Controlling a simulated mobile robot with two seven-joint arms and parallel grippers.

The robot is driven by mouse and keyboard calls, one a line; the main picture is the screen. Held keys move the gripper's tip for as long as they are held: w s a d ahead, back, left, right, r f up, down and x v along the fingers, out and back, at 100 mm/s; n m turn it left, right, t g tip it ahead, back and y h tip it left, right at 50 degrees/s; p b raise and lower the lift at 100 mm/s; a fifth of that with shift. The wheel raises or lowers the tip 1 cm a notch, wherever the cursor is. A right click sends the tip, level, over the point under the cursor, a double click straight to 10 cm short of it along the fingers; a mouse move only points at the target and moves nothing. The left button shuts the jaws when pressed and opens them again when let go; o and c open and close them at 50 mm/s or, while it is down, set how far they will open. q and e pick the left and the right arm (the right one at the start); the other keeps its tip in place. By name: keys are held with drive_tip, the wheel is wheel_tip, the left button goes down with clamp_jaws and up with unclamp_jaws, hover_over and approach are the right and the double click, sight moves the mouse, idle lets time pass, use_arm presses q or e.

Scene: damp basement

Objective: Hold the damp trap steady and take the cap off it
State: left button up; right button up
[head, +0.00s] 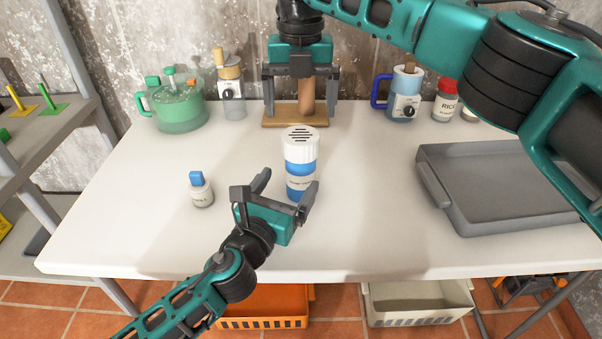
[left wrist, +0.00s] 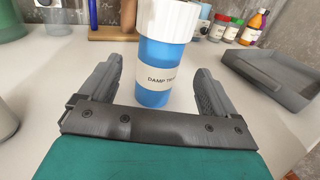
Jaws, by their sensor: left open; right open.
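The damp trap (head: 301,168) is a blue bottle with a white label and a white slotted cap (head: 300,141). It stands upright near the middle of the white table. My left gripper (head: 289,184) is open, low in front of it. In the left wrist view the damp trap (left wrist: 156,75) stands ahead between the spread fingers, with no finger visibly touching it; the cap (left wrist: 168,18) is cut off at the top.
A small white bottle with a blue top (head: 201,190) stands left on the table (head: 130,238). A grey tray (head: 490,222) lies at the right. A green jug (head: 178,108), a blue-handled appliance (head: 403,98) and a red-capped jar (head: 445,103) line the back.

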sight(295, 172)
use_arm(q)
drive_tip(key=x, duration=0.6)
drive_tip(key=shift+w+d, duration=0.15)
drive_tip(key=shift+w, duration=0.2)
drive_tip(key=c, duration=1.7)
clamp_jaws()
use_arm(e)
drive_tip(key=m, duration=0.8)
drive_tip(key=shift+m, duration=0.3)
drive_tip(key=shift+f, duration=4)
